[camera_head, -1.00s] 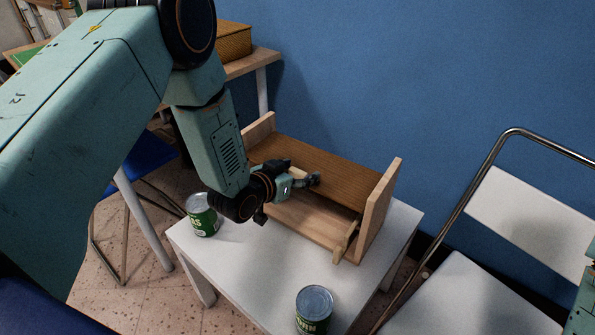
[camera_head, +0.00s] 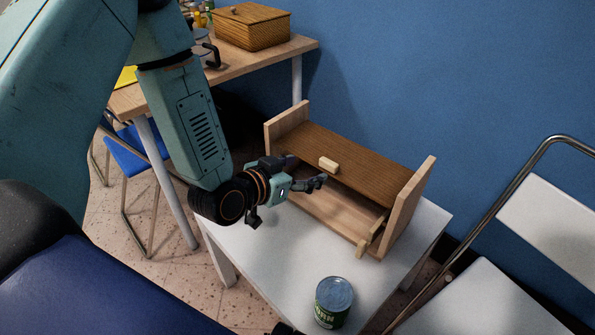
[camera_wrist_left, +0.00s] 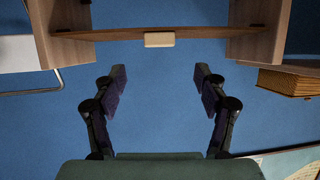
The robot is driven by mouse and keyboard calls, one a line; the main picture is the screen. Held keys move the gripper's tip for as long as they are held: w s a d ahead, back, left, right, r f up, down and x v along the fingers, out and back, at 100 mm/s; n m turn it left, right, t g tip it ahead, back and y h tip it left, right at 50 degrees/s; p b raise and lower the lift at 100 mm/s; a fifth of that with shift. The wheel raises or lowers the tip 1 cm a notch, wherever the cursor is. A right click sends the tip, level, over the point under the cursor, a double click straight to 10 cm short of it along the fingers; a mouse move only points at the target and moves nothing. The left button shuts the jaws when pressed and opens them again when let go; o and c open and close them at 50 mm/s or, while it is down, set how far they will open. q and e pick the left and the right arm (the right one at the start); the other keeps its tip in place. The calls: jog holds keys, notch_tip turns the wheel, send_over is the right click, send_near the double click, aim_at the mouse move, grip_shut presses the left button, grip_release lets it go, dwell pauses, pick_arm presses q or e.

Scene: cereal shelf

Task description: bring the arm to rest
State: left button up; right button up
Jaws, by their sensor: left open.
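My left gripper (camera_head: 306,183) hangs at the front of a wooden shelf (camera_head: 408,205), over the white table. In the left wrist view its two fingers (camera_wrist_left: 160,76) stand wide apart with nothing between them. The shelf's brown board with a pale wooden handle (camera_head: 328,164) lies behind the gripper in the head view. The handle also shows in the wrist view (camera_wrist_left: 160,40), past the fingertips. Whether the gripper touches the shelf is unclear.
A green corn can (camera_head: 333,302) stands upright on the white table (camera_head: 270,262), near its front. A wooden desk (camera_head: 225,68) with a wicker box (camera_head: 252,27) stands behind on the left. A white folding chair (camera_head: 480,300) is at the right. A blue chair (camera_head: 137,160) is at the left.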

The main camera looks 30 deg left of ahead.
pick_arm(q)
jog(key=shift+v, duration=0.9)
